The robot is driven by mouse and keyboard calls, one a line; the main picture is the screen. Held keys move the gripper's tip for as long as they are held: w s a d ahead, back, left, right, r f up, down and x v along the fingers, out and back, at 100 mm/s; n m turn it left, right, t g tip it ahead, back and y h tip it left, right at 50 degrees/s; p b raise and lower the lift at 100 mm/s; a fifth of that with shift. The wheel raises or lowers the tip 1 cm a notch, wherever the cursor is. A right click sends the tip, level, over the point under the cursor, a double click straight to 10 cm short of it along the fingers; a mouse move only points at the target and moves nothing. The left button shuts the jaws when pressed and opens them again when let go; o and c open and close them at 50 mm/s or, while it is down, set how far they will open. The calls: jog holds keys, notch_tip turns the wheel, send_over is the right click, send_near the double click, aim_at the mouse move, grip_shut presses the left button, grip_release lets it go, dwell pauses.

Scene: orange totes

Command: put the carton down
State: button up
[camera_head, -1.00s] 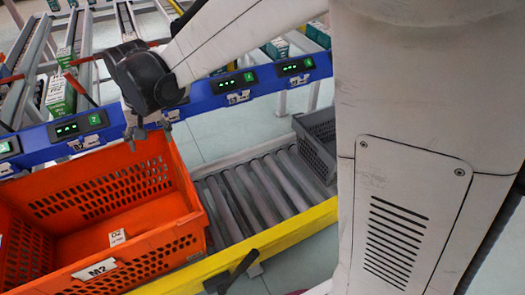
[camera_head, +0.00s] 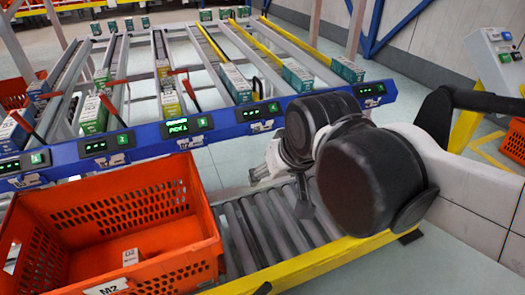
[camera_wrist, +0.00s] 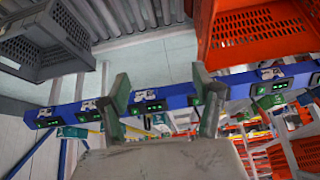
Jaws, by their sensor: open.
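My gripper (camera_wrist: 162,100) is open in the wrist view, with its two fingers apart and nothing between them. In the head view it hangs over the roller conveyor, right of the orange tote (camera_head: 95,205), partly hidden by my arm. The orange tote also shows at the top right of the wrist view (camera_wrist: 262,45). A small white piece marked D2 (camera_head: 131,256) shows at the tote's near inner side; I cannot tell whether it is a carton or a label. Several cartons, such as a green-and-white carton (camera_head: 94,115), stand in the sloped rack lanes.
The roller conveyor (camera_head: 250,235) has a yellow front rail (camera_head: 300,262). A blue rack beam (camera_head: 145,137) with lit displays runs behind the tote. A grey crate (camera_wrist: 45,40) is at the wrist view's upper left. A control box (camera_head: 497,60) stands at the far right.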

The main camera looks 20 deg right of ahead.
jog(key=shift+t, duration=0.4)
jog(key=s, duration=0.1)
jog(key=s+d+f, duration=0.1)
jog(key=s+d, duration=0.1)
jog(key=shift+s+d+f, duration=0.2)
jog(key=shift+s+f, duration=0.05)
jog(key=shift+s, duration=0.15)
notch_tip(320, 180, up, 14)
jog(key=p, duration=1.4)
jog(key=shift+r, duration=0.15)
